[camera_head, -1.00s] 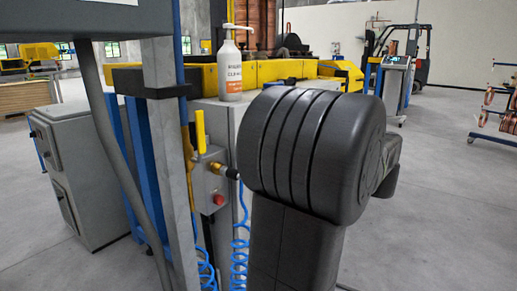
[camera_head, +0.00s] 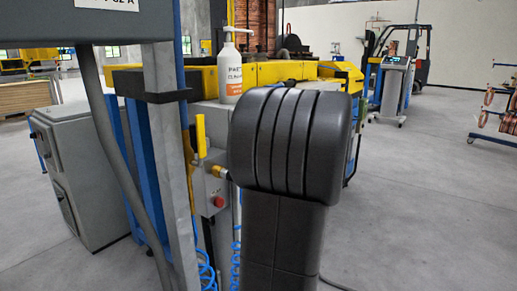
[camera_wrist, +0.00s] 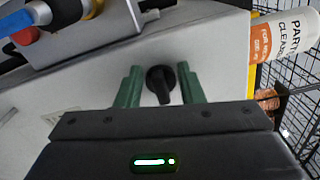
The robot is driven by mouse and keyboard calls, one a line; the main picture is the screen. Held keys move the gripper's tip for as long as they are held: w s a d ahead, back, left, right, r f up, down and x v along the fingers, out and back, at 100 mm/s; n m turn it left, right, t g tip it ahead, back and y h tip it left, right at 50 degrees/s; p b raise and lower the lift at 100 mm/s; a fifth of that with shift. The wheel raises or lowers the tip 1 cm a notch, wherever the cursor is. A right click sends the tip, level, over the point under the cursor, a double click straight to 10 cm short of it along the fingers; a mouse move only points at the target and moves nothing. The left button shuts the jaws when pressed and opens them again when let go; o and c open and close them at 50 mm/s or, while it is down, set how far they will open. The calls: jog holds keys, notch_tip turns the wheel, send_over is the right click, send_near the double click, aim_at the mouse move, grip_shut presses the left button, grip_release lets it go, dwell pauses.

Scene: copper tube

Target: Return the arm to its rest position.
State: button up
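My gripper (camera_wrist: 160,70) shows in the wrist view with two green fingers apart and a gap between them. A black knob (camera_wrist: 160,84) on a pale grey panel (camera_wrist: 72,92) appears in that gap; the fingers do not visibly grip it. How far the knob is from the fingertips I cannot tell. In the head view my dark arm link stands in the foreground right of centre, and my gripper is hidden.
A white cleaner bottle (camera_head: 231,72) with an orange label stands on the machine behind my arm; it also shows in the wrist view (camera_wrist: 283,42). A grey post (camera_head: 165,150), yellow-handled valve (camera_head: 201,135) and blue coiled hoses (camera_head: 206,272) are close left. Open floor (camera_head: 420,220) lies right.

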jog(key=shift+w+d+r+m+p, duration=0.2)
jog(key=shift+r+m+p, duration=0.05)
jog(key=shift+m+p, duration=2.3)
jog(key=shift+w+d+r+m+p, duration=0.15)
jog(key=shift+w+r+m+p, duration=0.1)
jog(key=shift+m+p, duration=2.25)
jog(key=shift+w+d+r+m+p, duration=0.2)
jog(key=shift+m+p, duration=2.3)
jog(key=shift+m, duration=0.05)
